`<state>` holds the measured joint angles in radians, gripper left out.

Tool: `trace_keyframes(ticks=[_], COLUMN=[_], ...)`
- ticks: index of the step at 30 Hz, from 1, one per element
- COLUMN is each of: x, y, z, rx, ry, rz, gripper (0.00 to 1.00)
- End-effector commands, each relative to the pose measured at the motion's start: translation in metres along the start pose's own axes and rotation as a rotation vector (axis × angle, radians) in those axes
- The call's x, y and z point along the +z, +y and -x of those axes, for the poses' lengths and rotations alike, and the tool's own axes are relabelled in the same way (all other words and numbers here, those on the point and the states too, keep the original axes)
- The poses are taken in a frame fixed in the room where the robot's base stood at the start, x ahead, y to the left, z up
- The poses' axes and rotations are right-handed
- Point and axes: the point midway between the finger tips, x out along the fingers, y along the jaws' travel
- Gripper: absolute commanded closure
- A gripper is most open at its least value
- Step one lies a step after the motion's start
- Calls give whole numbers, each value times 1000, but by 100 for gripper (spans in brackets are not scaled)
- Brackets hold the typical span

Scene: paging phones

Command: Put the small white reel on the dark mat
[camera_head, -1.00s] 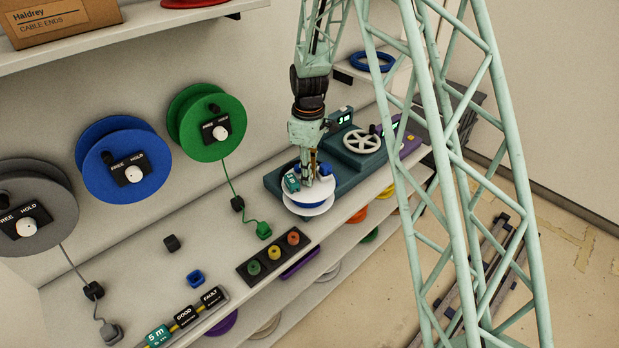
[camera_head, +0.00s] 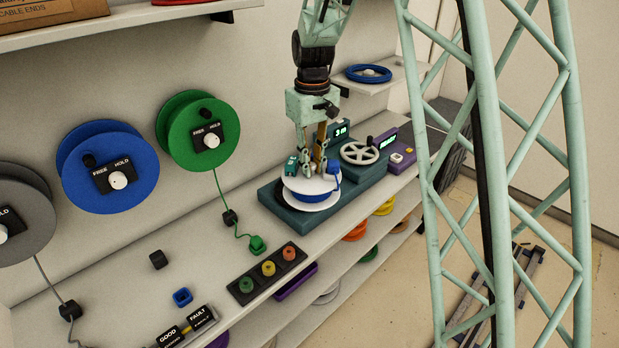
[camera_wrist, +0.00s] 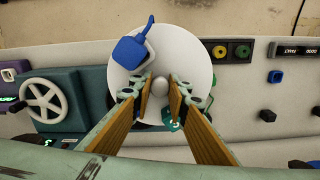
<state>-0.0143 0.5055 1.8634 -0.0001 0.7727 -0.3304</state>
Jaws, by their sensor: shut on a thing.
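The small white reel (camera_head: 301,199) has white flanges and blue cable wound between them. My gripper (camera_head: 318,168) is shut on its middle from above, pointing down. In the wrist view the reel's white disc (camera_wrist: 195,58) lies between and beyond my fingers (camera_wrist: 161,92), with a round knob at its centre. A blue plug (camera_head: 334,168) and a teal tag (camera_head: 291,166) sit at its top. The reel is over the front left part of a teal base; I cannot tell whether it touches.
The teal base (camera_head: 283,218) carries a spoked handwheel (camera_head: 360,152) and a display. A purple device (camera_head: 398,150) stands to its right. A dark holder (camera_head: 243,291) with coloured rings is in front. Large blue (camera_head: 110,190) and green (camera_head: 185,140) reels hang on the wall.

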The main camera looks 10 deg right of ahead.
Motion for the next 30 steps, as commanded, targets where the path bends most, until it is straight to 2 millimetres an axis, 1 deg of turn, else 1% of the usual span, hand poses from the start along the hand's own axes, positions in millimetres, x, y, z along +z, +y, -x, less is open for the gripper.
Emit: trace_keyframes(ticks=[9, 15, 21, 30], x=[12, 18, 21, 22], y=[3, 3, 3, 3], z=[23, 34, 39, 40], rx=[1, 0, 0, 0], ry=[3, 2, 1, 1], rz=[-211, -303, -342, -346], gripper=[100, 100, 100, 100])
